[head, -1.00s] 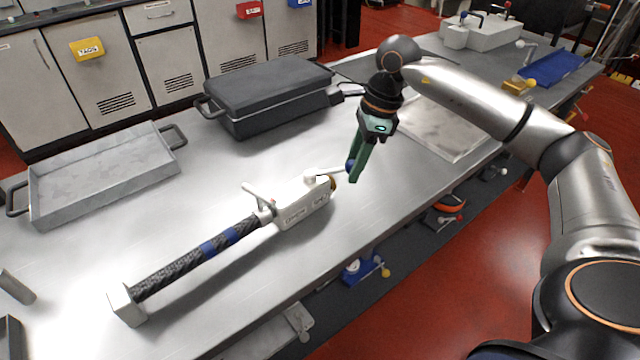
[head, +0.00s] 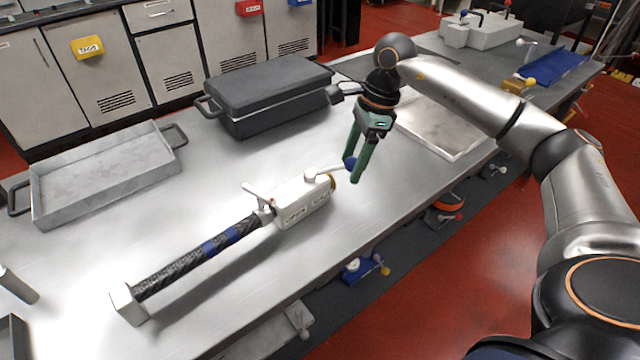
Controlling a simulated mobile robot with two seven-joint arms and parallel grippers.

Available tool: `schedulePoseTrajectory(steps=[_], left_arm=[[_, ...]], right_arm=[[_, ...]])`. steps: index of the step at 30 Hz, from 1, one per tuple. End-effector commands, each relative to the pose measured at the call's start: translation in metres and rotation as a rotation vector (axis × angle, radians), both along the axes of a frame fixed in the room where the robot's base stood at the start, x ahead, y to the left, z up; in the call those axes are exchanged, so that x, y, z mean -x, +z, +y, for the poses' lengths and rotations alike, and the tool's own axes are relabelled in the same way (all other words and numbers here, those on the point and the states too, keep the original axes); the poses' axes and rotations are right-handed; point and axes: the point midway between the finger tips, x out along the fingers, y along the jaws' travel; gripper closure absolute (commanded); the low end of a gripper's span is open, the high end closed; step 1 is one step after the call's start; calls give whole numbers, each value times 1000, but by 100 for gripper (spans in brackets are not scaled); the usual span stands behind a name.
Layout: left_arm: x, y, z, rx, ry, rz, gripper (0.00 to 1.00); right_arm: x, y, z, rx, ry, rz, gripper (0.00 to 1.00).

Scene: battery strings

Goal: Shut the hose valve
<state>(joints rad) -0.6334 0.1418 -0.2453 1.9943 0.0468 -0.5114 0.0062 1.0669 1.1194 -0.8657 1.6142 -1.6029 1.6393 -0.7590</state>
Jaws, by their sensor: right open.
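The hose valve is a white block (head: 303,202) on the steel bench, at the end of a dark braided hose with blue bands (head: 205,253). Its white lever (head: 326,171) points right and slightly away, almost in line with the hose, and ends in a blue knob (head: 349,162). My right gripper (head: 355,172) points down at the knob, with its two green fingers apart. The knob shows at the left finger; I cannot tell whether it lies between the fingers or touches one. My left gripper is not in view.
A small white T-handle (head: 257,195) rises where the hose meets the block. A grey tray (head: 105,195) and a closed dark case (head: 270,90) stand behind. A flat pale plate (head: 445,130) lies to the right. The bench's front edge is close to the valve.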

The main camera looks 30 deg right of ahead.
Motion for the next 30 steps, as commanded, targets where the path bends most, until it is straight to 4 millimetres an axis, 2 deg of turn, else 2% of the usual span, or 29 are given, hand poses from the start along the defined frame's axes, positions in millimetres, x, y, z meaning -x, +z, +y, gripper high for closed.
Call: schedulePoseTrajectory(steps=[18, 30], left_arm=[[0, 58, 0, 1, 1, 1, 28], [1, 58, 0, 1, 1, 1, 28]], right_arm=[[0, 69, 0, 0, -1, 0, 35], [0, 70, 0, 0, -1, 0, 35]])
